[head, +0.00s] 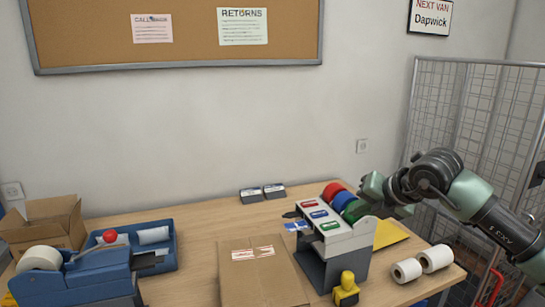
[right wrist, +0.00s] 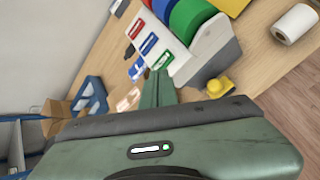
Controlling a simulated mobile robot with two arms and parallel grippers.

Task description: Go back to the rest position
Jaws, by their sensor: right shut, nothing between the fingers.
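My right gripper (head: 372,187) is raised over the right part of the counter (head: 185,215), close to the coloured rolls in the head view. In the right wrist view its green fingers (right wrist: 158,88) are together, with nothing between them. The fingers overlap the label stand in that view, but I cannot tell how far apart they are. The right arm comes in from the right edge of the head view. My left gripper is in neither view.
The label stand (head: 342,245) holds red, blue and green rolls. Near it are a yellow-handled stamp (head: 346,287), white rolls (head: 406,270) and a flat parcel (head: 260,278). A tape dispenser (head: 80,278), blue tray (head: 162,238) and open box (head: 45,228) stand left. A wire cage (head: 470,110) stands right.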

